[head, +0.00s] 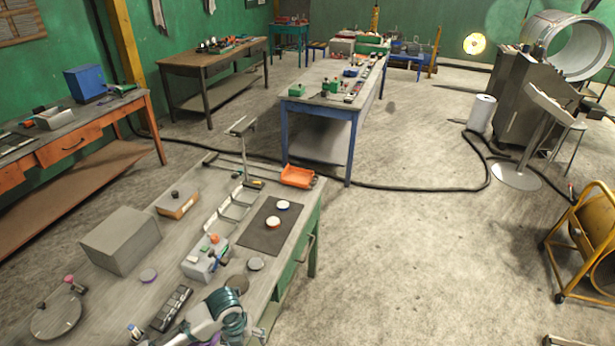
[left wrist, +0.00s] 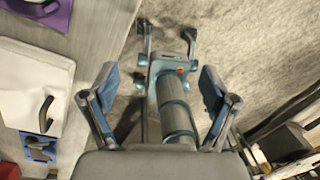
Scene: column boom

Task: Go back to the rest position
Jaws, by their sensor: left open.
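My left arm (head: 215,318) shows at the bottom of the head view, beside the front end of a grey workbench (head: 115,200). In the left wrist view my left gripper (left wrist: 160,98) has its two blue fingers spread wide apart. Nothing is held between them. Behind the fingers is a grey-blue part of my own body above the concrete floor. The bench edge lies to the left of the gripper, apart from it. I do not make out my right gripper in either view.
The bench carries a grey box (head: 120,240), a dark mat (head: 269,226), an orange tray (head: 298,176) and several small parts. A blue-legged table (head: 320,95) stands beyond. A yellow machine (head: 590,240) stands at right. The middle floor (head: 400,260) is clear; a cable (head: 420,189) crosses it.

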